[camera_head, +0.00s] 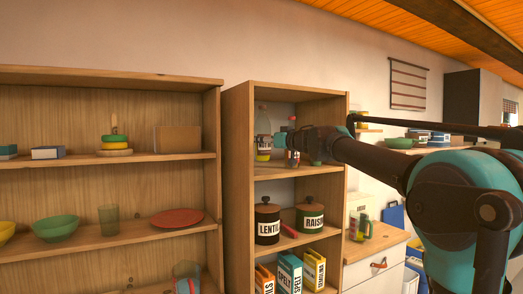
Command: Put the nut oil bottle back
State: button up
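A clear bottle (263,152) with a pale label and yellow contents near its base stands in the upper compartment of the narrow wooden shelf. It may be the nut oil bottle, but its label is too small to read. My gripper (282,138) reaches into that compartment from the right, at the bottle's right side. I cannot tell whether its fingers touch or hold the bottle. A small dark bottle with a red part (294,158) shows just below my gripper, partly hidden by it.
The narrow shelf (238,190) has side walls close around my gripper. Below are a LENTIL canister (267,222), a RAISIN canister (309,217) and several boxes. A wide shelf (213,130) with dishes stands left. A drawer counter (375,244) stands right.

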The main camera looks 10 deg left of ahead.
aim_at(262, 148)
jog(key=shift+w+a+f, duration=0.1)
jog(key=shift+w+a, duration=0.2)
jog(key=shift+f, duration=1.65)
jog(key=shift+f, duration=0.15)
jog(key=o, duration=1.7)
jog(key=shift+c, duration=0.2)
jog(key=shift+s+d, duration=0.15)
jog(key=v, duration=1.1)
jog(key=shift+s+d, duration=0.2)
jog(key=shift+d, duration=0.05)
